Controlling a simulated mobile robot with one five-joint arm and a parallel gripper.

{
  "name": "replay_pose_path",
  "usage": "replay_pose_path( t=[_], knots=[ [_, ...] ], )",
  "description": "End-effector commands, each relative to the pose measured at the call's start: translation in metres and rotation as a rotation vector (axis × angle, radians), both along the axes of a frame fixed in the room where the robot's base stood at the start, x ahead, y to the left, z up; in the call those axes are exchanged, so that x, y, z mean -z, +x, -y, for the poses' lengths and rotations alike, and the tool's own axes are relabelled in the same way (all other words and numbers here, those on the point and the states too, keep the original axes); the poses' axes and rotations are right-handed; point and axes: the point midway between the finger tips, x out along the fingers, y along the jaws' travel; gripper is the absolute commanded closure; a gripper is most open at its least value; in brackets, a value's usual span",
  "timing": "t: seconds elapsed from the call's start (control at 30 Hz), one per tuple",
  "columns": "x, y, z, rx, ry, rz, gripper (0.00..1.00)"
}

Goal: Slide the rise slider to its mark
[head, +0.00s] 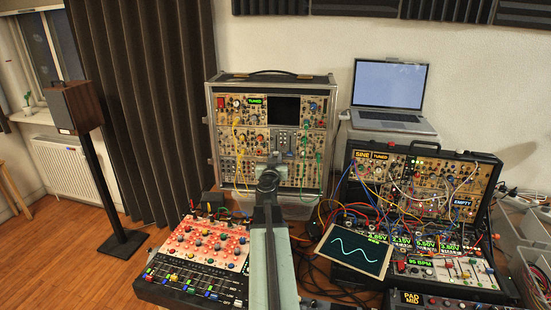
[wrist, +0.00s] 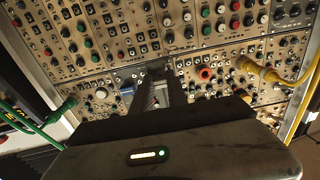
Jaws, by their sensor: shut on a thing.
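My gripper (wrist: 156,76) reaches to the panel of the upright modular case (wrist: 225,62) in the wrist view. Its narrow jaws are shut at a small grey-blue module (wrist: 127,87), on what appears to be the rise slider's cap. The jaws and my wrist hide the cap, most of its slot and any mark. In the head view my gripper (head: 275,158) stands before the middle of the case (head: 216,130). The grey-blue slider module (head: 284,140) shows just above it. The slider's exact position cannot be read.
Yellow cables (head: 235,140) hang left of my gripper and green cables (head: 318,158) hang right, in the head view. A red-and-white mixer (head: 207,243) lies front left. A second case (head: 487,178), a laptop (head: 390,85) and a wave screen (head: 354,250) stand to the right.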

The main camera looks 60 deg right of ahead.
Motion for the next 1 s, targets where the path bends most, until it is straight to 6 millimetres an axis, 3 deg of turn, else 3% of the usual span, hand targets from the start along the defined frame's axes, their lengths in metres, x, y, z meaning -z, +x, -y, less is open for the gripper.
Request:
replay_pose_path(
  t=[0.17, 0.47, 0.8, 0.83, 0.9, 1.0],
  knots=[
    [-0.016, 0.003, -0.002, -0.007, 0.000, 0.000, 1.00],
    [-0.070, 0.003, -0.002, -0.008, 0.000, 0.000, 1.00],
    [-0.069, 0.004, -0.002, -0.009, 0.000, -0.001, 1.00],
    [-0.069, 0.004, -0.002, -0.009, 0.000, -0.001, 0.78],
    [-0.069, 0.004, -0.002, -0.008, 0.000, -0.001, 0.59],
    [-0.069, 0.003, -0.002, -0.007, 0.000, -0.001, 0.58]
  ],
)
